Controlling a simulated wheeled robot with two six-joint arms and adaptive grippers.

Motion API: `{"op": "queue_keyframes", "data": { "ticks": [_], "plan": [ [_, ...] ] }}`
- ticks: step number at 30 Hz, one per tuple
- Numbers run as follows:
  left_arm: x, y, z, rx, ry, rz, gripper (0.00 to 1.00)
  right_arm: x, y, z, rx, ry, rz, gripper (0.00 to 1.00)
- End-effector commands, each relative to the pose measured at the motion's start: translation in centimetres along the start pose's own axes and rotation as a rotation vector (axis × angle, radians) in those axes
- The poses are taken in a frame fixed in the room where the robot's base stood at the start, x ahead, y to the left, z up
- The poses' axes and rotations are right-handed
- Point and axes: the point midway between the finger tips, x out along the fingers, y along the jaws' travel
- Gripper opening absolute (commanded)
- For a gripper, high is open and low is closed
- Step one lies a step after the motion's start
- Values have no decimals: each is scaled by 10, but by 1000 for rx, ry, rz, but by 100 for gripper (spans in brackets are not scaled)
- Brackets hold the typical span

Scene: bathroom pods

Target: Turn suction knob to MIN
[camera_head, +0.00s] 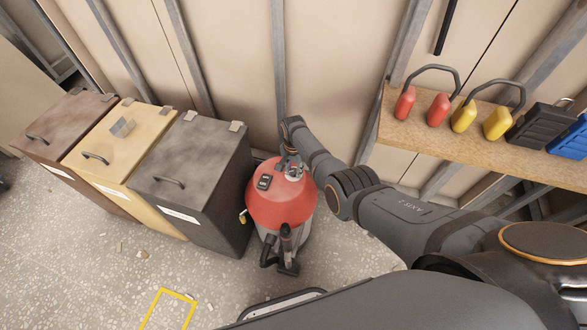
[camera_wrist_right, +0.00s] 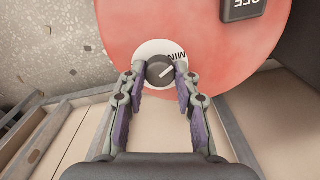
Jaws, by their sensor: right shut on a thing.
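The suction knob (camera_wrist_right: 160,70) is a dark round knob with a light pointer line on a white dial, on the red vacuum lid (camera_wrist_right: 125,25). The word MIN (camera_wrist_right: 178,56) appears upside down on the dial, up and right of the knob. The pointer line slants toward the upper right. My right gripper (camera_wrist_right: 160,76) has one finger on each side of the knob and is shut on it. In the head view, the red vacuum (camera_head: 282,197) stands on the floor and my right gripper (camera_head: 293,168) is at its top. My left gripper is not in view.
A dark switch marked OFF (camera_wrist_right: 242,8) sits on the lid. Brown, yellow and grey bins (camera_head: 195,165) stand left of the vacuum. Floor in front is mostly clear.

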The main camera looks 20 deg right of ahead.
Motion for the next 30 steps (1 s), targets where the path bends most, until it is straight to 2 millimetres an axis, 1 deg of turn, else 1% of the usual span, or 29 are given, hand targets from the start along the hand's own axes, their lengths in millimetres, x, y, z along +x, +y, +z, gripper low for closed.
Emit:
{"op": "queue_keyframes", "data": {
  "ticks": [12,13,18,26,30],
  "plan": [
    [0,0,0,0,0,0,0,0,0,-1,8,2,-1,0],
    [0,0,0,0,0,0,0,0,0,-1,8,2,-1,32],
    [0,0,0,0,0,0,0,0,0,-1,8,1,-1,54],
    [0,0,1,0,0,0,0,0,0,0,7,1,0,54],
    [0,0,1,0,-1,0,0,-7,-1,-1,7,2,-2,54]
  ]
}}
